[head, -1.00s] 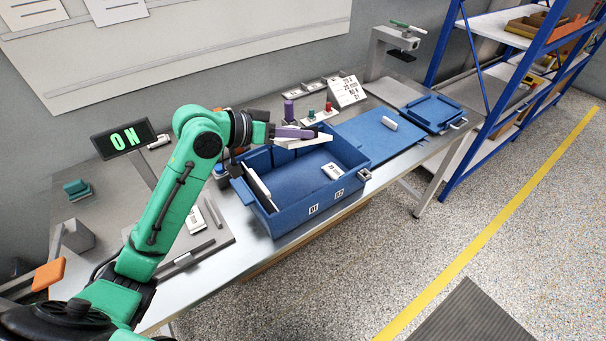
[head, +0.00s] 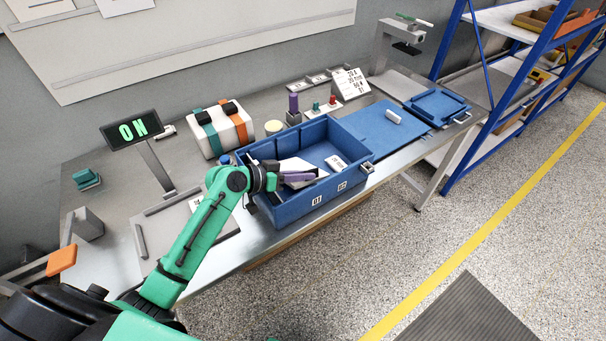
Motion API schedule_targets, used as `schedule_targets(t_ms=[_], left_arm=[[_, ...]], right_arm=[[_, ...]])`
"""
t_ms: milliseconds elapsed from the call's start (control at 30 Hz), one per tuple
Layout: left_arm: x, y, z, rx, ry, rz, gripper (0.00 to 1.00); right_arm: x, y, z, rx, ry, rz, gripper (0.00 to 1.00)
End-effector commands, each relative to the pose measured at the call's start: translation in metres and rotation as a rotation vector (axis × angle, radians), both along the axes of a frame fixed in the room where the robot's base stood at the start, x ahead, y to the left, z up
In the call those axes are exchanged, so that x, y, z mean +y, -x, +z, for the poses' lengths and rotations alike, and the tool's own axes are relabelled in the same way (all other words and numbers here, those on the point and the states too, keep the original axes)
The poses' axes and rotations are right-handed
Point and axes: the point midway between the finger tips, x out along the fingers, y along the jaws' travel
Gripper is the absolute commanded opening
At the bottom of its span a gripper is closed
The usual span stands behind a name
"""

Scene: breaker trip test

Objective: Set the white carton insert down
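The white carton insert (head: 294,164) is a thin pale panel, tilted, at the left part of the open blue crate (head: 325,192). My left gripper (head: 300,178), with purple fingers, reaches over the crate's front wall and is shut on the insert. White shows both behind and below the fingers. The insert's lower edge is hidden, so I cannot tell whether it touches the crate floor. A white label card (head: 336,163) lies inside the crate at the right.
A white carton with green and orange bands (head: 222,130) stands behind the crate's left end. A blue mat (head: 372,130) and a blue tray (head: 437,106) lie to the right. A lit ON display (head: 132,130) stands at the left.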

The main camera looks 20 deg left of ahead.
Motion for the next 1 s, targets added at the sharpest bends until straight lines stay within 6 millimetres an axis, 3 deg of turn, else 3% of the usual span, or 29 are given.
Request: schedule_targets(t_ms=[33, 67, 467, 1000], left_arm=[[0.0, 0.0, 0.0, 0.0, 0.0, 0.0, 0.34], [0.0, 0.0, 0.0, 0.0, 0.0, 0.0, 0.41], [0.003, 0.002, 0.004, 0.0, -0.001, 0.001, 0.41], [0.078, 0.073, 0.047, 0.001, -0.001, -0.001, 0.41]], right_arm=[[0.0, 0.0, 0.0, 0.0, 0.0, 0.0, 0.5], [0.0, 0.0, 0.0, 0.0, 0.0, 0.0, 0.5], [-0.001, -0.001, 0.002, 0.0, 0.001, 0.0, 0.5], [-0.002, -0.002, -0.022, -0.004, 0.003, 0.001, 0.5]])
